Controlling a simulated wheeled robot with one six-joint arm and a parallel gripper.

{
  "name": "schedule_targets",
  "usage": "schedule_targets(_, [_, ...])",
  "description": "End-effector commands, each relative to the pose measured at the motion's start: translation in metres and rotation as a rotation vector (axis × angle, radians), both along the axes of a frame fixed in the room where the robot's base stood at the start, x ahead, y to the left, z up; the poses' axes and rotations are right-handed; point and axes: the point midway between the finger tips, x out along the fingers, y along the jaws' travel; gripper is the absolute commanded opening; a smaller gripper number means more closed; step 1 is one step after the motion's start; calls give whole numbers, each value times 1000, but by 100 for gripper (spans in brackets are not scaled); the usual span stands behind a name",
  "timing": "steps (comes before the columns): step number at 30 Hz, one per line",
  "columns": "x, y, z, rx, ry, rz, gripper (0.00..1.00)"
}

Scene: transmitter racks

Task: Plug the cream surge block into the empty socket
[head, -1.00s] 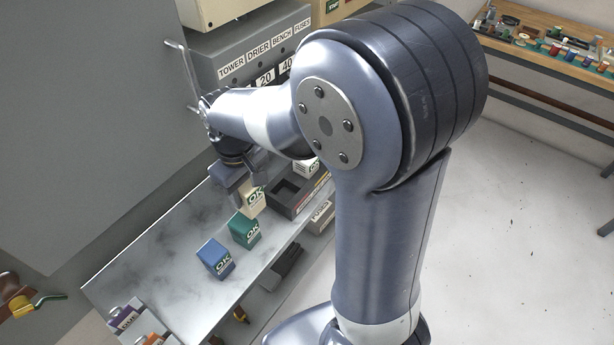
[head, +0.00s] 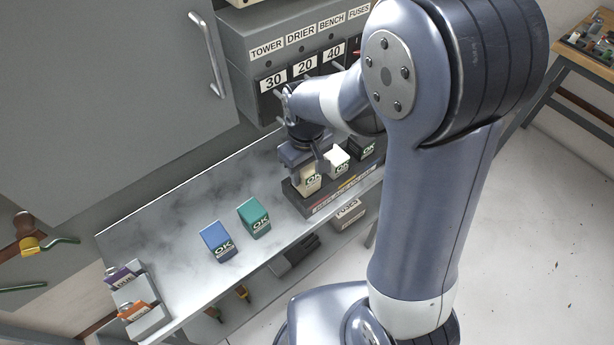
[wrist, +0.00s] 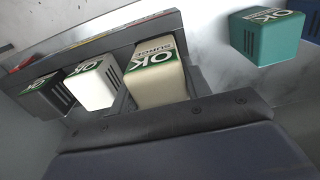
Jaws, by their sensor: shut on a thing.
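The cream surge block (head: 309,184), with a green OK label, is in my gripper (head: 306,162). It is upright at the left-end socket of the dark socket base (head: 330,201). In the wrist view the cream block (wrist: 158,82) stands in line with the white block (wrist: 92,88), its lower part within the base's outline. I cannot tell how deep it sits. The white block (head: 338,162) and the black block (head: 368,148) fill the other sockets. My gripper is shut on the cream block, and its jaw covers part of the block and socket.
A teal block (head: 254,217) and a blue block (head: 217,240) stand on the grey shelf to the left. A grey cabinet (head: 262,50) with labelled switches stands behind my gripper. A holder (head: 150,320) with purple and orange pieces is at the shelf's near left. The shelf's middle is clear.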

Motion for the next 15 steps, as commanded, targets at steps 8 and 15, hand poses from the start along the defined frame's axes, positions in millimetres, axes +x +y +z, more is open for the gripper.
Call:
schedule_targets(8, [-1,0,-32,-1,3,0,19])
schedule_targets(15, [0,0,-32,-1,1,0,19])
